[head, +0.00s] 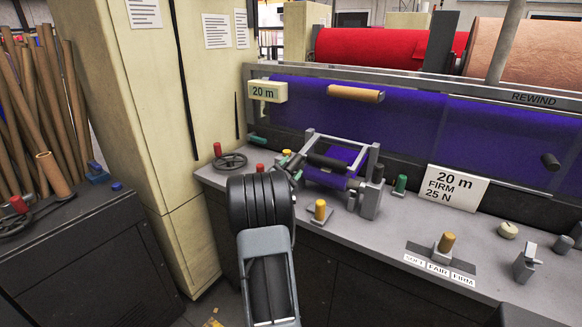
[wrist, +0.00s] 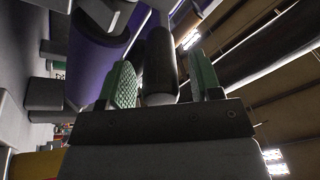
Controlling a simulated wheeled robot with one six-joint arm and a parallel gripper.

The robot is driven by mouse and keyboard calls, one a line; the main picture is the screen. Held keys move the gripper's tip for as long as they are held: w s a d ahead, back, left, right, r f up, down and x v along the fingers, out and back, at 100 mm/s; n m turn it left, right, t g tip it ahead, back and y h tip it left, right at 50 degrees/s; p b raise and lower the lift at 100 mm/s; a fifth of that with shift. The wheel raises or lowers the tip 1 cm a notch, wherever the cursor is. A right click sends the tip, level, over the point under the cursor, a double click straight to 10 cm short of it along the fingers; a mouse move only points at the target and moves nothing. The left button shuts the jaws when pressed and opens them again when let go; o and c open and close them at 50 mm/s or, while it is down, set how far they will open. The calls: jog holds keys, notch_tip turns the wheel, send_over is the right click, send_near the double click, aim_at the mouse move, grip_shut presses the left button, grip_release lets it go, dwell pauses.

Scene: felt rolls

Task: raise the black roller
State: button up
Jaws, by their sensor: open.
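The black roller (head: 327,161) lies across a grey frame on the bench, above a roll of purple felt (head: 325,179). My gripper (head: 291,167) is at the roller's left end, partly hidden behind my own arm in the head view. In the wrist view, the black roller (wrist: 159,62) runs between the green pads of my open gripper (wrist: 161,72). Gaps show beside the roller there, so the pads do not look closed on it. The purple roll (wrist: 98,45) is left of the left pad in that view.
A red-knobbed handwheel (head: 230,161) stands left of the frame. A yellow knob (head: 320,211) is in front, and a green knob (head: 400,184) is to the right. A "20 m FIRM 25 N" card (head: 452,192) stands farther right. The front bench top is partly clear.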

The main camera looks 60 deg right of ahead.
jog(key=shift+d+r, duration=0.1)
jog(key=shift+d, duration=0.2)
grip_shut()
dwell(0.5)
